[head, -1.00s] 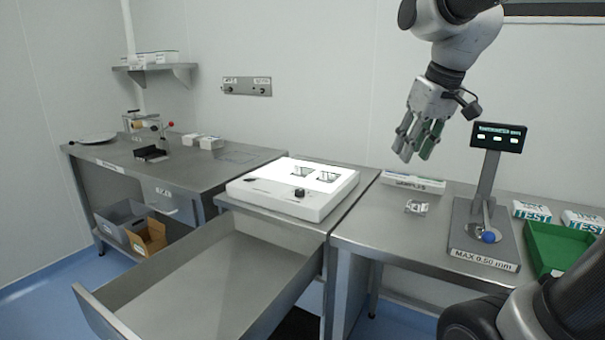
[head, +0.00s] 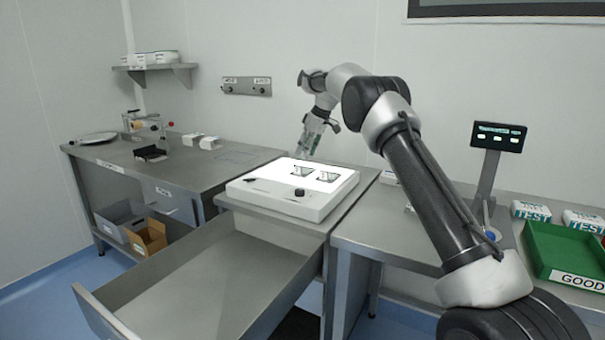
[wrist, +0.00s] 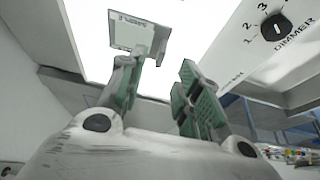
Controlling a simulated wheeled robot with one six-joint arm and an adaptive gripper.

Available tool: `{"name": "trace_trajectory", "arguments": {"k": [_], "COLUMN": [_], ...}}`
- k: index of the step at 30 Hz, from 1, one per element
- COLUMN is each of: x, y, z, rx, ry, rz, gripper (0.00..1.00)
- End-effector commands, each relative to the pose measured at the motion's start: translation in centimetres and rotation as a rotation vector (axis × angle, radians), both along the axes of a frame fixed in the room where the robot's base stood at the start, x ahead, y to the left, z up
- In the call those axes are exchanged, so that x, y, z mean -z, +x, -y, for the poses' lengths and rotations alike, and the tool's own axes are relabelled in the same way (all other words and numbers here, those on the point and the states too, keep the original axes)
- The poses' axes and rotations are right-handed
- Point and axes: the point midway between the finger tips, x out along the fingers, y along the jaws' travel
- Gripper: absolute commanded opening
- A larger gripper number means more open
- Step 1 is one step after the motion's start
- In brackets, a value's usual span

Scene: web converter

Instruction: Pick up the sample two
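Two small framed samples lie on the lit white light box in the head view: a left one (head: 301,171) and a right one (head: 327,176). I cannot read which is sample two. My gripper (head: 310,147) is above the back of the light box (head: 272,200), pointing down, and looks empty. In the wrist view my gripper (wrist: 158,82) has its two green-padded fingers apart. One framed sample (wrist: 130,33) shows there beyond the left finger, which overlaps its lower edge in the picture; I cannot tell whether they touch.
The light box has a dimmer knob (wrist: 275,28). An open empty drawer (head: 200,285) juts out in front. At right stand a gauge with a display (head: 498,137), a green tray labelled GOOD (head: 570,258) and TEST boxes (head: 531,211). The left table (head: 190,171) is mostly clear.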

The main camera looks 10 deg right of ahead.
Motion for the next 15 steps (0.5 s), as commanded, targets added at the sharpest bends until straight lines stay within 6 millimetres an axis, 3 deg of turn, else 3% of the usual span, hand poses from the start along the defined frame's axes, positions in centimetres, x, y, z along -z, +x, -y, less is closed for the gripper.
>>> {"name": "trace_trajectory", "arguments": {"k": [15], "x": [6.0], "y": [1.6], "z": [-2.1], "rx": [-0.002], "ry": [-0.001], "rz": [-0.002], "gripper": [0.34]}}
